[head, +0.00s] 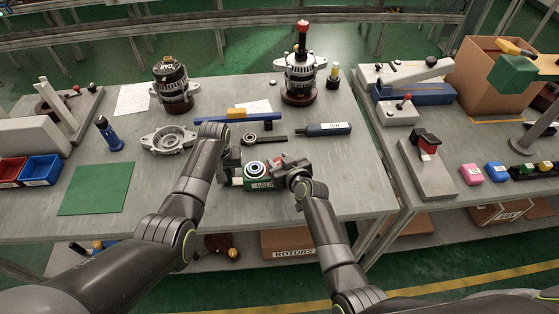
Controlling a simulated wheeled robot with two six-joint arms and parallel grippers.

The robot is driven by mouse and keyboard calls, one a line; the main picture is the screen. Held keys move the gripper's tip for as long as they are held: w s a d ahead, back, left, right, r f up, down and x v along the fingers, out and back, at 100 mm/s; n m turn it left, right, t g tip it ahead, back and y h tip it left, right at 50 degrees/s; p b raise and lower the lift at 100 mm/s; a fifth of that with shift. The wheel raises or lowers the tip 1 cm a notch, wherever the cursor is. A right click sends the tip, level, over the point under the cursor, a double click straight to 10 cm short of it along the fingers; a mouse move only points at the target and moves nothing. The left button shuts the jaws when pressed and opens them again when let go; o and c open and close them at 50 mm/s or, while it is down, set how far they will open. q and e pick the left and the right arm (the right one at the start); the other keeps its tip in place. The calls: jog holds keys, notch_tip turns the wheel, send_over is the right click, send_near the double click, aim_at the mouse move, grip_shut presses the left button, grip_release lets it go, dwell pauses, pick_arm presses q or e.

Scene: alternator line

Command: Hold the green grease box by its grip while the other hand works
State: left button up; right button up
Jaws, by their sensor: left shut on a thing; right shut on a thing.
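The green grease box (260,184) sits on the grey table near its front edge, with a pale label on its front and a ring-shaped part, like a bearing, on top. My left gripper (235,179) is at the box's left side and shut; my own wrist hides most of the jaws. My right gripper (281,166) is at the box's right side, shut, with a small red and grey thing between or beside its jaws. I cannot tell exactly what the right jaws hold.
Behind the grippers lie a black wrench-like tool (264,138), a dark bottle (323,129) and a blue bar (252,117). An alternator housing (170,139) lies left of my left arm. A green mat (96,189) lies bare at left. Two alternators stand at the back.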

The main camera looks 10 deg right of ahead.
jog(key=shift+f, duration=0.15)
jog(key=o, duration=1)
jog(key=shift+s, duration=0.1)
jog(key=shift+s+d+r, duration=0.25)
jog(key=shift+s+r, duration=0.05)
jog(key=shift+s, duration=0.25)
jog(key=s+d, duration=0.1)
jog(key=s, duration=0.2)
jog(key=s+d, duration=0.1)
jog(key=s, duration=0.3)
jog(key=s+d, duration=0.2)
jog(key=s, duration=0.2)
jog(key=shift+d, duration=0.1)
